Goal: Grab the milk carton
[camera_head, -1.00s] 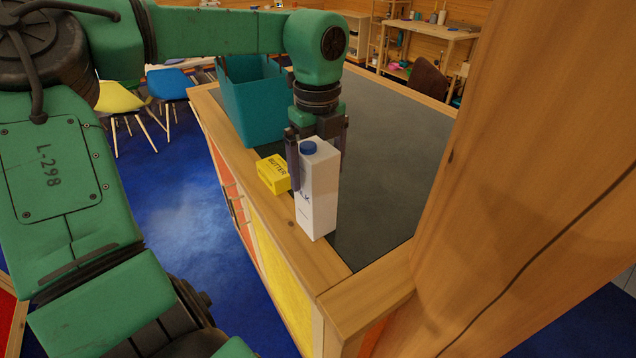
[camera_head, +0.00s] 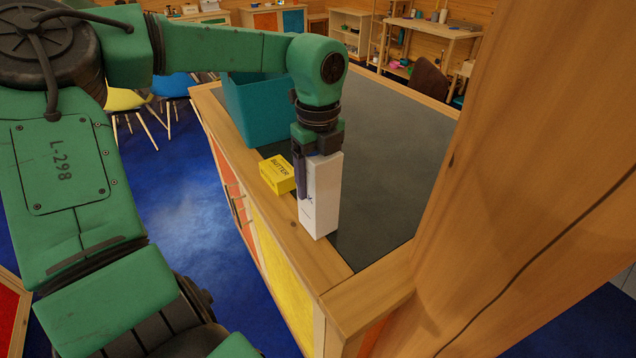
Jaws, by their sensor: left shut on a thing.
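The white milk carton (camera_head: 322,205) stands upright near the front edge of the counter. My left gripper (camera_head: 315,175) has come down over the carton from above and is shut on its upper part. One dark finger shows along the carton's left side; the other finger and the carton's blue cap are hidden. The carton's base appears to be on the counter; I cannot tell whether it is lifted at all. My right gripper is not in view.
A yellow butter box (camera_head: 277,175) lies just left of the carton. A teal bin (camera_head: 262,112) stands farther back on the counter (camera_head: 395,150). A thick wooden post (camera_head: 530,170) rises close on the right. The dark counter top behind the carton is clear.

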